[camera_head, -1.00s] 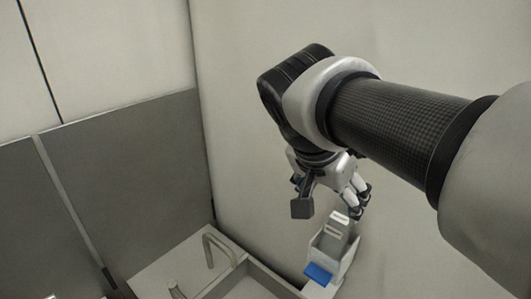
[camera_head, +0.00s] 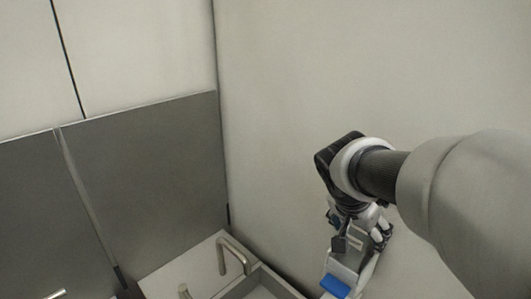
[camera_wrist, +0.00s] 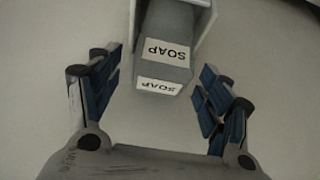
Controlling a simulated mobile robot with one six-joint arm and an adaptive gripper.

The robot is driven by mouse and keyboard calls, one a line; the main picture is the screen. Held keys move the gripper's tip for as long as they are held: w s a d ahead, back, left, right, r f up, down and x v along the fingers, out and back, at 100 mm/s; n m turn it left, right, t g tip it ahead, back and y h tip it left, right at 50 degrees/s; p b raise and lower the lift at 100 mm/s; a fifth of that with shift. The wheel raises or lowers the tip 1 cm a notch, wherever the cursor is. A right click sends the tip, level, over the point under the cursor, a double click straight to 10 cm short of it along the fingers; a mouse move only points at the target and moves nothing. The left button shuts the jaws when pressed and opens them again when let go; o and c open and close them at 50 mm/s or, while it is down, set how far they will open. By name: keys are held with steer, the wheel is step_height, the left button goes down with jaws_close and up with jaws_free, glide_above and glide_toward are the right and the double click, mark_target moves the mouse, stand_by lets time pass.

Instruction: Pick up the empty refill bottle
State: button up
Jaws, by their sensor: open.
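The refill bottle is a grey block-shaped container (camera_wrist: 168,28) with white SOAP labels. It sits in a pale wall dispenser (camera_wrist: 205,14), and its labelled end sticks out toward my gripper. I cannot tell whether it is empty. My gripper (camera_wrist: 160,78) is open, with its blue-padded fingers on either side of the labelled end and gaps on both sides. The fingers partly hide the bottle there.
A plain wall is close behind the dispenser. A sink basin (camera_head: 232,290) with a curved metal tap (camera_head: 234,256) lies to the lower left. Grey panels (camera_head: 150,185) cover the left wall. The wall area above my gripper is clear.

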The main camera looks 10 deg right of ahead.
steer(key=shift+x, duration=1.05)
steer(key=c, duration=1.1)
